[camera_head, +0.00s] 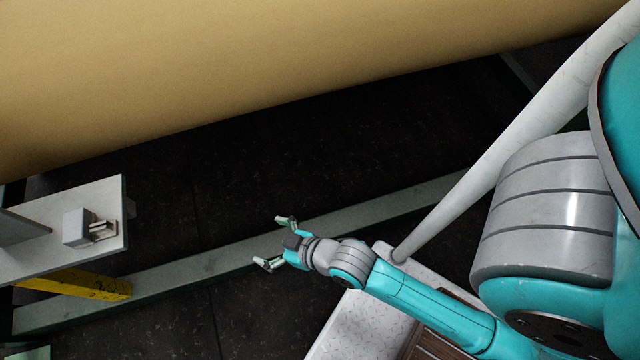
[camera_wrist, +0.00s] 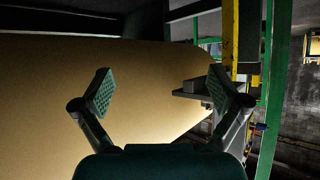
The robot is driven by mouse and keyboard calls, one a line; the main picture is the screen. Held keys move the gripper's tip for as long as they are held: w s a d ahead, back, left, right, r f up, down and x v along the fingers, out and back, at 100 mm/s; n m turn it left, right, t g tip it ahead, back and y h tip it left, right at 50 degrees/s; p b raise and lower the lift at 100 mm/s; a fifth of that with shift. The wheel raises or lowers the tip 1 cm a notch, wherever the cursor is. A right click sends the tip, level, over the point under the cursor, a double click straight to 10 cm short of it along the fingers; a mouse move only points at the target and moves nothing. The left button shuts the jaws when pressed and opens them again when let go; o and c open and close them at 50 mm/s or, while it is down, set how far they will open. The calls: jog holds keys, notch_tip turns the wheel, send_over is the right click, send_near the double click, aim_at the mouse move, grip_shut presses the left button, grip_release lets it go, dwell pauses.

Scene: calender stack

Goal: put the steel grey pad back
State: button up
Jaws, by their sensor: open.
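My gripper (camera_head: 274,242) is open and empty over the dark floor in the head view, its fingers pointing left. A small grey block (camera_head: 76,228) sits on a pale grey shelf (camera_head: 112,193) at the left of the head view, well apart from my gripper. A smaller slotted piece (camera_head: 103,230) is at its right side. I cannot tell whether either is the steel grey pad. The shelf shows small in the wrist view (camera_wrist: 186,96), partly behind the right finger.
A large tan roll (camera_head: 220,70) spans the top of the head view and fills much of the wrist view. A yellow beam (camera_head: 85,284) lies under the shelf. A pale rail (camera_head: 200,270) crosses the floor. Green and yellow posts (camera_wrist: 276,75) stand at the right.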

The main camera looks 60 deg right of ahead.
jog(key=s+d+r+t+h, duration=0.1)
jog(key=s+d+r, duration=0.1)
jog(key=s+r, duration=0.3)
jog(key=s+d+r+m+t+h, duration=0.1)
jog(key=s+r, duration=0.5)
jog(key=s, duration=0.8)
jog(key=shift+s+d+r+m+t, duration=0.2)
jog(key=shift+s+d+m+t, duration=0.1)
jog(key=shift+d+t, duration=0.35)
